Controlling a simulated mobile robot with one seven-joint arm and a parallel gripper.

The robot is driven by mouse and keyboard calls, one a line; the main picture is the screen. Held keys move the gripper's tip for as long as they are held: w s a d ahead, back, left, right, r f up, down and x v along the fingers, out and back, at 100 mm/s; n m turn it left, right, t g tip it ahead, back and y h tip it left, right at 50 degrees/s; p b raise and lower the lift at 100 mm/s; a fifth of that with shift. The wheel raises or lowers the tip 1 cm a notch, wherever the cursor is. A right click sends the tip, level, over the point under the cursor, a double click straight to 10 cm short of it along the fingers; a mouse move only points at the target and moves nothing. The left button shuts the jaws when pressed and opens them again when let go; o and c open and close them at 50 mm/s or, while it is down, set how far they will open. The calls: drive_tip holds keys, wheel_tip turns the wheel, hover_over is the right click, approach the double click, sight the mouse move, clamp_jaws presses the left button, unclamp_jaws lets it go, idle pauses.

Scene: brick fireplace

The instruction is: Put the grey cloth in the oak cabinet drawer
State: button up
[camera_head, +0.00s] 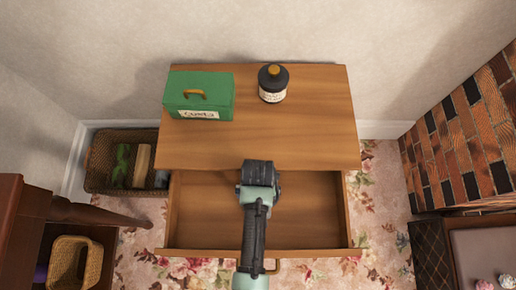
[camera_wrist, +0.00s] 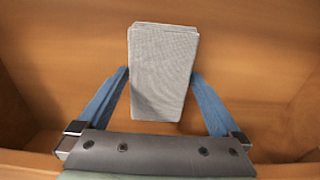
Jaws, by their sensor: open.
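The oak cabinet (camera_head: 320,120) stands against the wall with its drawer (camera_head: 310,225) pulled open. My gripper (camera_head: 260,175) points down over the open drawer, near its back by the cabinet top's front edge. In the wrist view, the grey cloth (camera_wrist: 161,70) is a folded, flat rectangle seen against the drawer's wooden interior (camera_wrist: 250,70). My open gripper (camera_wrist: 160,78) has one blue finger on each side of it. The fingers are close to the cloth's edges; I cannot tell if they touch. In the head view, my arm hides the cloth and fingertips.
A green box (camera_head: 205,97) and a dark bottle (camera_head: 273,84) stand on the cabinet top. A wicker basket (camera_head: 100,165) is on the floor at left, near a dark wooden table (camera_head: 30,205). Brickwork (camera_head: 465,140) rises at right. The drawer's right half looks clear.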

wheel_tip(320, 180, up, 12)
drive_tip(key=p, duration=0.4)
drive_tip(key=w+d+r+t, duration=0.3)
drive_tip(key=w+r+t, duration=0.5)
drive_tip(key=w+r, duration=0.8)
drive_tip(key=w+r+t+h, duration=0.1)
drive_tip(key=w+r+t, duration=0.2)
drive_tip(key=r, duration=0.5)
drive_tip(key=w+r+t, duration=0.2)
drive_tip(key=w+r, duration=0.1)
drive_tip(key=r, duration=0.5)
wheel_tip(320, 180, up, 25)
drive_tip(key=s+a+t, duration=0.2)
drive_tip(key=s+t, duration=0.1)
drive_tip(key=t, duration=0.5)
drive_tip(key=s+a+r+t+y, duration=0.1)
drive_tip(key=s+r+t, duration=0.5)
drive_tip(key=s+r, duration=0.4)
wheel_tip(320, 180, up, 4)
drive_tip(key=shift+r, duration=0.1)
